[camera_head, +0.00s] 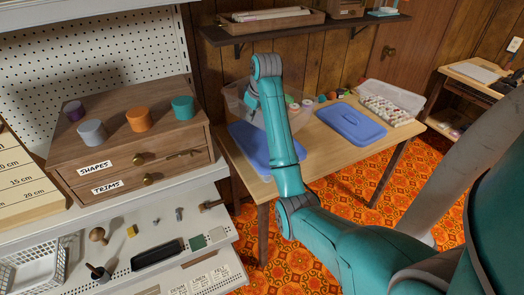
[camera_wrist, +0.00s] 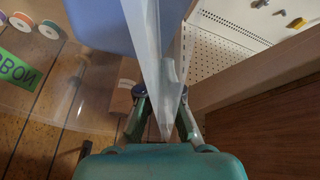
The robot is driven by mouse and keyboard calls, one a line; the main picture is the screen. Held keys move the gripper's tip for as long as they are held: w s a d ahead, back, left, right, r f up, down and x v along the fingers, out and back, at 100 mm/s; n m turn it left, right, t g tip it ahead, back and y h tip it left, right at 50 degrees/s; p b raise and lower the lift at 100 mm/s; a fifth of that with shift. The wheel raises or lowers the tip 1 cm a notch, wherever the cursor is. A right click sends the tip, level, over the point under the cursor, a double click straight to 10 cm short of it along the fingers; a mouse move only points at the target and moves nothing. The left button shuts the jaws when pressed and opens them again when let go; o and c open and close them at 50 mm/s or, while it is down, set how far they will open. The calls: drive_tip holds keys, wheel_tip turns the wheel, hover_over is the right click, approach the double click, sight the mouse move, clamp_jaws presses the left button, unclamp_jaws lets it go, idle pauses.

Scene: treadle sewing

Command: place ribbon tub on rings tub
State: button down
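The ribbon tub (camera_head: 235,103) is a clear, see-through tub above the left part of the table, at the end of my arm. In the wrist view its wall (camera_wrist: 158,50) runs between the fingers, and a green label (camera_wrist: 17,72) reading partly "BBON" shows upside down. My gripper (camera_wrist: 160,105) appears closed on this wall; in the head view the fingers (camera_head: 252,98) are largely hidden behind my arm. A blue lid (camera_head: 255,150) lies below the tub. I cannot tell which other container is the rings tub.
Another blue lid (camera_head: 355,124) lies on the table (camera_head: 318,150), near an open clear tub (camera_head: 425,97) of pale pieces. Small coloured pieces (camera_head: 331,96) sit behind. A wooden drawer cabinet (camera_head: 130,150) stands left, and a wall shelf (camera_head: 300,29) hangs above.

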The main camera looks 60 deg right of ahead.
drive_tip(key=shift+w+a+f, duration=0.1)
drive_tip(key=shift+a+f, duration=0.15)
drive_tip(key=shift+f, duration=1.35)
drive_tip(key=shift+s+a+f, duration=0.1)
drive_tip(key=shift+a+f, duration=0.1)
drive_tip(key=shift+f, duration=1.45)
drive_tip(key=shift+w+a+f, duration=0.1)
drive_tip(key=shift+a+f, duration=0.15)
drive_tip(key=shift+f, duration=1.35)
drive_tip(key=shift+f, duration=0.1)
drive_tip(key=c, duration=1.3)
unclamp_jaws()
